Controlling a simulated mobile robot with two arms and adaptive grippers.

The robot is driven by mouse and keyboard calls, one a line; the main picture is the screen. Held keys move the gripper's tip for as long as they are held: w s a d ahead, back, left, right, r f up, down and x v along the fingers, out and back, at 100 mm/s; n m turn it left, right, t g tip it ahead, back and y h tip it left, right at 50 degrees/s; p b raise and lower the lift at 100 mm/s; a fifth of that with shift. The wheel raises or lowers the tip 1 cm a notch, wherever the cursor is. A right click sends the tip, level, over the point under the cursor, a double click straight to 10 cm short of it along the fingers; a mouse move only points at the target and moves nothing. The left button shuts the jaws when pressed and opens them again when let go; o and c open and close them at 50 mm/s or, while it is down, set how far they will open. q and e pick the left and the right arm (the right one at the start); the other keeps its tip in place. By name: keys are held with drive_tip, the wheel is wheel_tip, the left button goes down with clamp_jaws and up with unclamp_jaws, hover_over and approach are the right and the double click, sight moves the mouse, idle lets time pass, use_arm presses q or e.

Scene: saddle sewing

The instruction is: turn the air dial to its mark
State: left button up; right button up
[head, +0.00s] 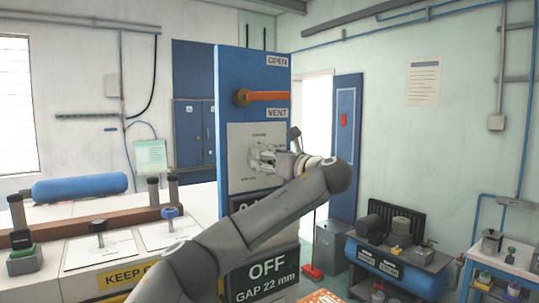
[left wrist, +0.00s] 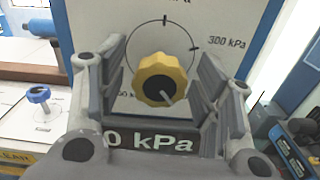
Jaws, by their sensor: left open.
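The air dial is a yellow scalloped knob (left wrist: 160,80) on a white plate with a printed circular scale. A short pale line on the knob points to its lower right. Dark ticks cross the scale circle at the top and upper right, near "300 kPa". My left gripper (left wrist: 163,76) is open, with its fingers left and right of the knob; I cannot tell whether they touch it. In the head view my left gripper (head: 275,156) is in front of the white plate (head: 240,140) and hides most of the dial. My right gripper is not in view.
The blue panel (head: 229,80) carries an orange lever (head: 264,96) between "OPEN" and "VENT" labels, above the dial. A dark readout (left wrist: 150,141) below shows "0 kPa", its left part hidden. A bench with handles (head: 100,246) stands left; a blue compressor (head: 390,264) stands right.

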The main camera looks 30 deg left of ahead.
use_arm(q)
drive_tip(key=shift+c, duration=0.3)
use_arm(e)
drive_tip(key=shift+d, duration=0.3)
use_arm(q)
drive_tip(key=c, duration=1)
drive_tip(key=shift+o, duration=0.2)
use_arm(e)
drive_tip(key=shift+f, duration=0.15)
